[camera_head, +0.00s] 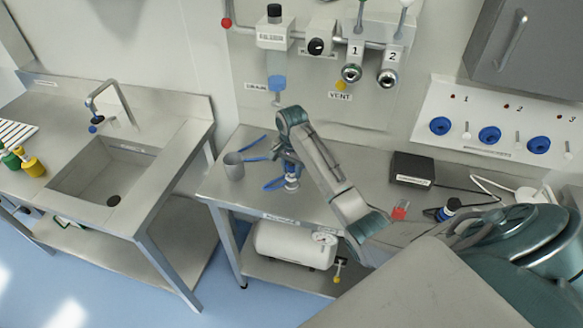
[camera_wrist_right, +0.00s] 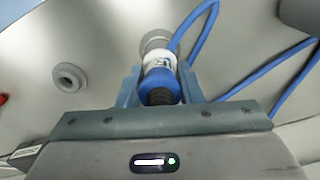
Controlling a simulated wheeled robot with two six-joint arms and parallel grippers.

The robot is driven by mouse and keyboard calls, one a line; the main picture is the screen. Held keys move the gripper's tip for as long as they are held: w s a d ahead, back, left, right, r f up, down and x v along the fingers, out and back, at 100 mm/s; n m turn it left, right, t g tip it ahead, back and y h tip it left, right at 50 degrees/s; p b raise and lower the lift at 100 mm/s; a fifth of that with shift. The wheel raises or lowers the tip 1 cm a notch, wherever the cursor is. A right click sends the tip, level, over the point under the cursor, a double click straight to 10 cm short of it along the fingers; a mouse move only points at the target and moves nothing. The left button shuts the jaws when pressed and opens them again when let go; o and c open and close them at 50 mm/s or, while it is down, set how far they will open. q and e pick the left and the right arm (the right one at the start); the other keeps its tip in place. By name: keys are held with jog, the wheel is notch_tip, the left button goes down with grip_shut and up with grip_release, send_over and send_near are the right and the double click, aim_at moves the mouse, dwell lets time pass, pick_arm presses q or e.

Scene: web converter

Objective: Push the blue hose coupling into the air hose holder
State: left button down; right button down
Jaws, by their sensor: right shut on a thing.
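The blue hose coupling (camera_wrist_right: 160,84) is between the fingers of my right gripper (camera_wrist_right: 158,88) in the wrist view. It has a blue collar, a white band and a dark ribbed end. The right gripper also shows in the head view (camera_head: 287,160), pointing down over the back table and shut on the coupling. A round grey metal piece (camera_wrist_right: 155,41), probably the air hose holder, is in line with the coupling's far end. In the head view a small metal piece (camera_head: 292,184) stands under the gripper. I cannot tell how deep the coupling sits. My left gripper is not in view.
A blue hose (camera_wrist_right: 200,32) loops beside the coupling. A black box (camera_head: 412,168) and a red piece (camera_head: 400,210) are to the right. The wall panel (camera_head: 320,75) with valves rises behind the table.

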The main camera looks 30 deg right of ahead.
jog(key=shift+f, duration=0.55)
jog(key=shift+f, duration=0.55)
dwell(0.4)
jog(key=c, duration=0.9)
grip_release()
